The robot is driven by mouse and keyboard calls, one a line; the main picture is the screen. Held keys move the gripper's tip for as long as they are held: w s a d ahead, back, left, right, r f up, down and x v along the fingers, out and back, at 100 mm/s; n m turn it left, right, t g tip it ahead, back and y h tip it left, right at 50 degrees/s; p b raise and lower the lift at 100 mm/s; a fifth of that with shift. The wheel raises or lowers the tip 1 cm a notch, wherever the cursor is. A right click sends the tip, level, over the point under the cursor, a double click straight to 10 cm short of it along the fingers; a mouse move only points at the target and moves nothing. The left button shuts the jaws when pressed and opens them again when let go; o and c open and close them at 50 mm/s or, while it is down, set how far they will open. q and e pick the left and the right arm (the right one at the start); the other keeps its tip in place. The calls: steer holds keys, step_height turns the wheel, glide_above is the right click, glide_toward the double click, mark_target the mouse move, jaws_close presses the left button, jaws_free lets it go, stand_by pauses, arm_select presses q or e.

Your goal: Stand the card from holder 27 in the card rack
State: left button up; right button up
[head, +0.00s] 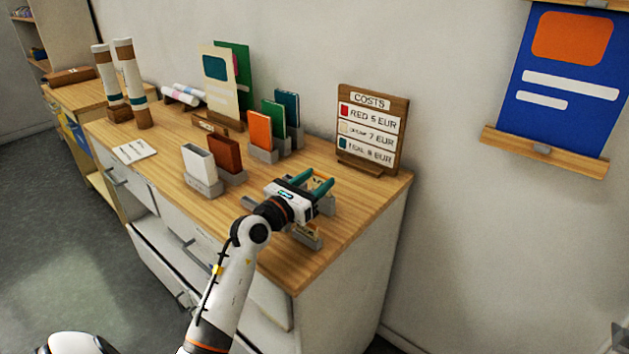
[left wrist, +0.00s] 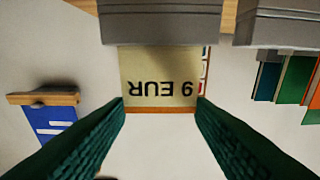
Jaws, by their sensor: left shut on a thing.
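My left gripper (head: 312,184) is over the right part of the wooden desk, its green fingers shut on a cream card. The card (left wrist: 160,68) shows between the fingers in the left wrist view, reading "9 EUR" upside down, with a brown edge. It meets a grey block (left wrist: 175,20) at the top of that view; I cannot tell whether it is seated in it. In the head view, my gripper mostly hides the card. I can read no holder number, and cannot tell which stand is the card rack. My right gripper is not in view.
Orange (head: 259,130), green (head: 273,116) and teal (head: 287,106) cards stand in grey holders behind. White (head: 199,163) and brown (head: 225,152) cards stand left of my gripper. The costs board (head: 370,130) stands by the wall. The desk's front right corner (head: 355,215) is clear.

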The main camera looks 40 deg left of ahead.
arm_select(q)
steer(key=shift+f, duration=0.1)
steer(key=shift+f+b, duration=0.3)
steer(key=shift+f, duration=0.15)
steer(key=shift+r, duration=0.1)
steer(key=o, duration=1.4)
step_height(320, 180, up, 6)
steer(key=f+p, duration=0.1)
steer(key=p, duration=0.5)
steer(key=s+r+p, duration=0.1)
steer(key=s+p, duration=0.1)
steer(key=s, duration=0.5)
steer(key=shift+a+r, duration=0.25)
steer(key=shift+a, duration=0.05)
stand_by(0.6)
